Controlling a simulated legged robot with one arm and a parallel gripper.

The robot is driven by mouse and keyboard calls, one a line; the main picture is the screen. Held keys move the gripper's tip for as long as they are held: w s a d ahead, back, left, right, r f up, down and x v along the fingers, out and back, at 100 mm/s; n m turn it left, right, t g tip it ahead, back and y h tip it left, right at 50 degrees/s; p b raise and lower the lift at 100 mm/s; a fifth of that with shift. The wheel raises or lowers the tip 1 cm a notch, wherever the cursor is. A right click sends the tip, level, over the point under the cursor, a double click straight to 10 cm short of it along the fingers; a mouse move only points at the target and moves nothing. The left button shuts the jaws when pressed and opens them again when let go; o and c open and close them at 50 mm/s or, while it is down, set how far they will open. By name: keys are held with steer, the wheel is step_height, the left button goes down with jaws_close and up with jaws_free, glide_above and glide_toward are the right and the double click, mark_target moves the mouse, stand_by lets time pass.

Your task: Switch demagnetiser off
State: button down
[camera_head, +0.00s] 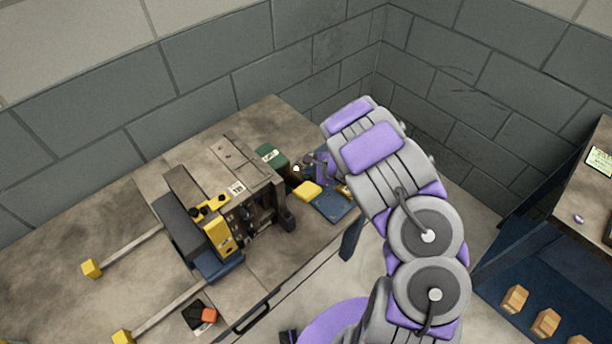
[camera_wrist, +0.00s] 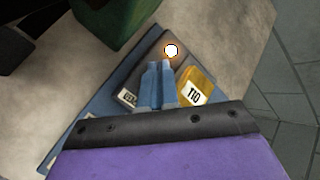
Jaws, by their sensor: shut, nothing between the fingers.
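I cannot pick out a demagnetiser for certain. In the wrist view a small round lamp (camera_wrist: 171,50) glows white-orange at the far corner of a blue plate or tray (camera_wrist: 88,126). It also glows in the head view (camera_head: 296,168). My gripper (camera_wrist: 160,64) is shut and empty, its pale blue fingertips just short of the lamp; contact cannot be told. A grey block (camera_wrist: 127,97) with a partly hidden label lies left of the fingers. A yellow block (camera_wrist: 194,86), its label upside down, lies right. In the head view my purple gripper (camera_head: 322,166) is over the plate. No switch shows clearly.
A green box (camera_head: 271,155) stands beside the plate; it also shows in the wrist view (camera_wrist: 112,22). A large grey and yellow machine (camera_head: 220,205) stands left on the bench (camera_head: 85,210). A block wall (camera_head: 190,75) is behind. Another bench (camera_head: 585,190) stands right.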

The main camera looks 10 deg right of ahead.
mark_target(308, 178)
steer(key=shift+f+b, duration=0.35)
steer(key=shift+b, duration=0.15)
steer(key=shift+r, duration=0.45)
steer(key=shift+r+p, duration=0.85)
steer(key=shift+r, duration=2.15)
steer(key=shift+r, duration=0.1)
